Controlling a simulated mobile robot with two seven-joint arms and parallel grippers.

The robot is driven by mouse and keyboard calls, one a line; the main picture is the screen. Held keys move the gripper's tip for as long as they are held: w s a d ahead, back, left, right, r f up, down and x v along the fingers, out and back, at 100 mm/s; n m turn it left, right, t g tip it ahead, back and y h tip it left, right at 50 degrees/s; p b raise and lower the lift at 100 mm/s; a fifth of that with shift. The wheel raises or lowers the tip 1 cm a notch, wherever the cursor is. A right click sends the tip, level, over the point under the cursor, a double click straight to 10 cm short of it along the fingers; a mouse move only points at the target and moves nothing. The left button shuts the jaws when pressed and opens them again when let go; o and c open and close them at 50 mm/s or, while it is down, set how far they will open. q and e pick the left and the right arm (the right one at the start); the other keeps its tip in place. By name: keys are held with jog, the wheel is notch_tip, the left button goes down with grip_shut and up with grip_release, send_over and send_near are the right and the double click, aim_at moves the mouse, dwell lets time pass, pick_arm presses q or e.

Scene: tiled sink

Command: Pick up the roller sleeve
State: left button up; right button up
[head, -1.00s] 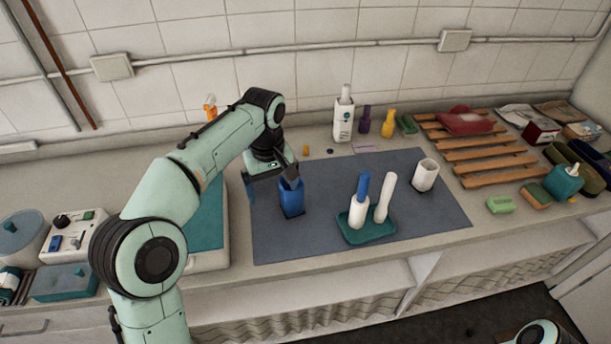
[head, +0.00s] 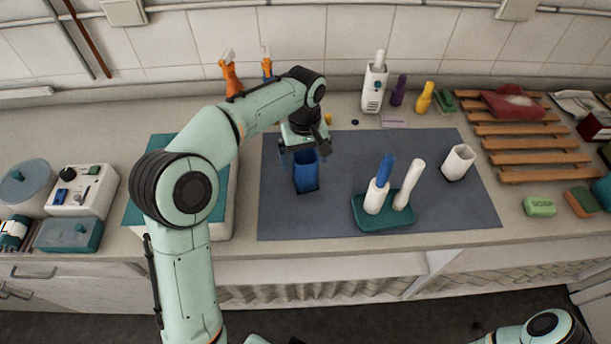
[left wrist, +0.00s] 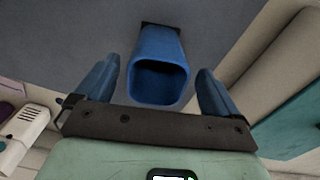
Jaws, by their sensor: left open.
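My left gripper (head: 304,152) is open and empty at the upper part of an open-topped blue container (head: 306,178). In the left wrist view, the blue fingers stand on either side of the container (left wrist: 160,52), with gaps. Its mouth looks dark inside. On the mat, a teal tray (head: 384,221) holds a white cylinder with a blue top (head: 376,198) and a plain, slightly tilted white cylinder (head: 409,186). A white open-ended tube-like piece (head: 458,162) stands farther right. I cannot tell for certain which piece is the roller sleeve. My right gripper is not in view.
The grey mat (head: 345,220) has free room around these pieces. A wooden slatted rack (head: 520,143) lies right. A white device (head: 374,88) and bottles stand by the wall. A teal-topped box (head: 160,210) and a switch box (head: 80,190) are left.

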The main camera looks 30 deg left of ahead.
pick_arm(q)
jog(key=f, duration=0.5)
jog(key=shift+w, duration=0.25)
jog(key=shift+r, duration=0.1)
jog(key=c, duration=1.2)
